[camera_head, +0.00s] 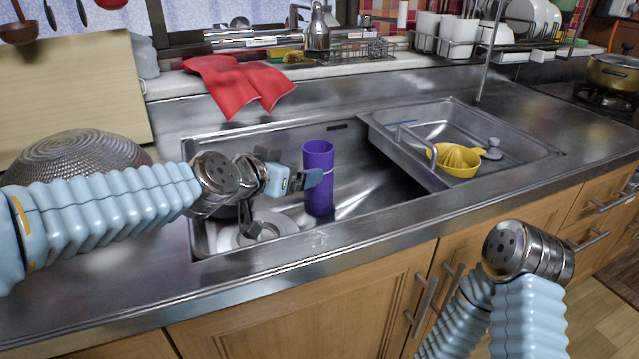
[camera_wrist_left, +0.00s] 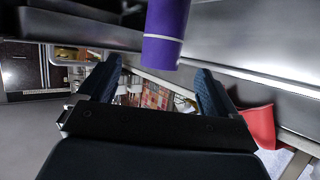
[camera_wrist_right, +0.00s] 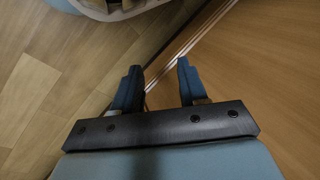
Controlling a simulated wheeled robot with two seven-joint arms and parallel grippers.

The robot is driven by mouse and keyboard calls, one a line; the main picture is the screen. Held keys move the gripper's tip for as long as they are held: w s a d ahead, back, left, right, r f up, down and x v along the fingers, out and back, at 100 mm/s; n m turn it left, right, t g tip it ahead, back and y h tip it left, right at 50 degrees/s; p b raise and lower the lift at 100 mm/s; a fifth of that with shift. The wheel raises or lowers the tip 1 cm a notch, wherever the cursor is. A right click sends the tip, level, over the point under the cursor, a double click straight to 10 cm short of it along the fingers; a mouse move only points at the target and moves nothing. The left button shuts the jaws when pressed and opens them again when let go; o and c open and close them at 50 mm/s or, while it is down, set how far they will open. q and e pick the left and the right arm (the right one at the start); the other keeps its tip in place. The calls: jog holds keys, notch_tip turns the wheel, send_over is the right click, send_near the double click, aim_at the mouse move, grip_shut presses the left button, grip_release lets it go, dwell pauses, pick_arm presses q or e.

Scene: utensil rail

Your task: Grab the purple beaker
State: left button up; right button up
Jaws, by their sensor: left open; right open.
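The purple beaker (camera_head: 318,178) stands upright in the left part of the steel sink. It is a tall cylinder with a thin pale band. My left gripper (camera_head: 313,178) is at the beaker's left side in the head view, with its fingers pointing toward it. In the left wrist view the beaker (camera_wrist_left: 166,32) shows beyond and between the two open fingers (camera_wrist_left: 155,85), and the gap between them looks empty. My right gripper (camera_wrist_right: 158,85) is open and empty in the right wrist view, low in front of the wooden cabinets. The head view does not show its fingers.
The sink (camera_head: 360,212) also holds plates and a dark utensil (camera_head: 254,229) at left. A steel tray (camera_head: 500,130) with a yellow juicer bowl (camera_head: 454,162) covers its right side. A red cloth (camera_head: 238,86) hangs behind. A colander (camera_head: 75,160) stands at left.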

aim_at(312, 167)
pick_arm(q)
jog(key=b+x, duration=0.2)
jog(key=x, duration=0.4)
jog(key=shift+f, duration=0.1)
jog(key=x, duration=0.5)
jog(key=shift+w+b, duration=0.35)
jog(key=shift+w, duration=0.2)
jog(key=shift+r, duration=0.25)
grip_shut()
